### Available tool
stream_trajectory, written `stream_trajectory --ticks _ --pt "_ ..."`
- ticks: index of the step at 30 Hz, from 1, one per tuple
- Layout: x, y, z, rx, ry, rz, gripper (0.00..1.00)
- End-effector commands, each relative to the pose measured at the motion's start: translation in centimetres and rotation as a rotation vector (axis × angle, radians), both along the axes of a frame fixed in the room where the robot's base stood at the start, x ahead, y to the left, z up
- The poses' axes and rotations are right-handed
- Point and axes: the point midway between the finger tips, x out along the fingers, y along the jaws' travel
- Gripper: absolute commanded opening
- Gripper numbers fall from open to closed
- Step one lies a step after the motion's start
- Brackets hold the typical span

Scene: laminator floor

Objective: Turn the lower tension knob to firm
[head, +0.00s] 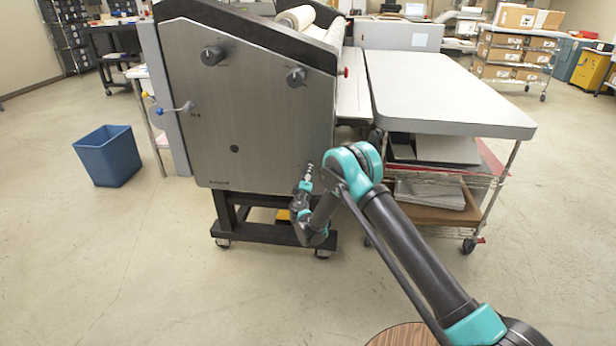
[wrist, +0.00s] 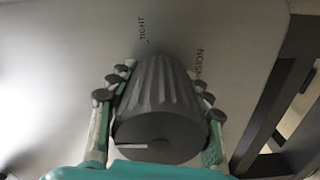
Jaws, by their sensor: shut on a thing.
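The lower tension knob (wrist: 160,95) is dark grey, ribbed and slightly tapered. It fills the middle of the wrist view, and its round face has a white line running from near the centre to the left edge. My gripper (wrist: 160,82) is shut on it, with one teal-and-grey finger on each side. Printed words "TIGHT" and a partly covered "TENSION" show on the panel beyond it. In the head view my gripper (head: 306,181) is at the lower right of the laminator's grey side panel (head: 260,125); the knob there is hard to make out.
Two dark knobs, an upper left one (head: 212,55) and an upper right one (head: 296,76), sit higher on the panel. A blue-ended crank handle (head: 180,108) sticks out at left. A blue bin (head: 107,156) stands left; a grey-topped table (head: 440,95) stands right. The front floor is open.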

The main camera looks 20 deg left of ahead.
Motion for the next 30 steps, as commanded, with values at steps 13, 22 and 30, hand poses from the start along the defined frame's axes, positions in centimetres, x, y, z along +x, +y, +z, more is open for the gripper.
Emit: stream_trajectory --ticks 13,22,30 --pt "-0.2 0.1 -0.1 0.001 0.001 0.002 0.63" --pt "-0.1 0.0 0.0 0.000 0.001 0.001 0.71" --pt "-1.9 -0.3 0.0 0.000 0.000 0.003 0.71"
